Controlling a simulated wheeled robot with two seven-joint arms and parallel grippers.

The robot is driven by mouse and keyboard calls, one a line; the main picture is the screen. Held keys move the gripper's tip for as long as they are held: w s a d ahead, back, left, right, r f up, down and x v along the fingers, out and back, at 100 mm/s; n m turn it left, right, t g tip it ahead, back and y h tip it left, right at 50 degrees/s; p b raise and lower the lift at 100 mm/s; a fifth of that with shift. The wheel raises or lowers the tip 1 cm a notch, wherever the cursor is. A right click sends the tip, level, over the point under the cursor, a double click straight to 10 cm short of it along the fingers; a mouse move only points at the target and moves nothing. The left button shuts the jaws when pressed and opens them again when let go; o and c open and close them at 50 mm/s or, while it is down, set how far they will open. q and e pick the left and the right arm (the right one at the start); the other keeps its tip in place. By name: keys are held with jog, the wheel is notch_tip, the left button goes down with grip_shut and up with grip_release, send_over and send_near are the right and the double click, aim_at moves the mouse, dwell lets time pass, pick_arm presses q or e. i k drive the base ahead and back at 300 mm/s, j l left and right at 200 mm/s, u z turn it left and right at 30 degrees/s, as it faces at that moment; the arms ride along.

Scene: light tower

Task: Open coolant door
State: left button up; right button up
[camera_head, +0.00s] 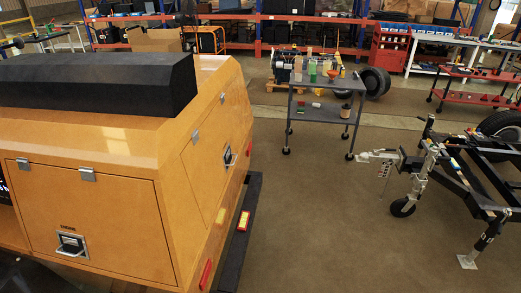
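The light tower's orange housing (150,135) fills the left of the head view. A large door (100,215) on its near face is shut, with two hinges along its top edge and a silver-and-black latch (72,243) near its lower edge. A second door (213,150) on the angled side face also looks shut, with a small latch (228,155). I cannot tell from any readable label which one is the coolant door. Neither of my grippers can be made out; a dark shape at the bottom left corner is too unclear to name.
A dark bumper (238,230) runs along the housing's right foot. A grey cart (325,105) with bottles stands behind. A black trailer frame (470,175) with a jack wheel (403,207) stands at the right. Brown floor (320,225) between is clear.

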aim_at(208, 158)
jog(key=i+l+z, duration=0.2)
jog(key=i, duration=0.6)
jog(key=i+l+z, duration=0.1)
jog(key=i+z, duration=0.15)
jog(key=i, duration=0.6)
jog(key=i+u, duration=0.4)
jog(key=i+l+u, duration=0.15)
jog(key=u, duration=0.25)
jog(key=i+l+u, duration=0.2)
jog(key=u, duration=0.15)
jog(key=i+l+u, duration=0.25)
jog(key=u, duration=0.15)
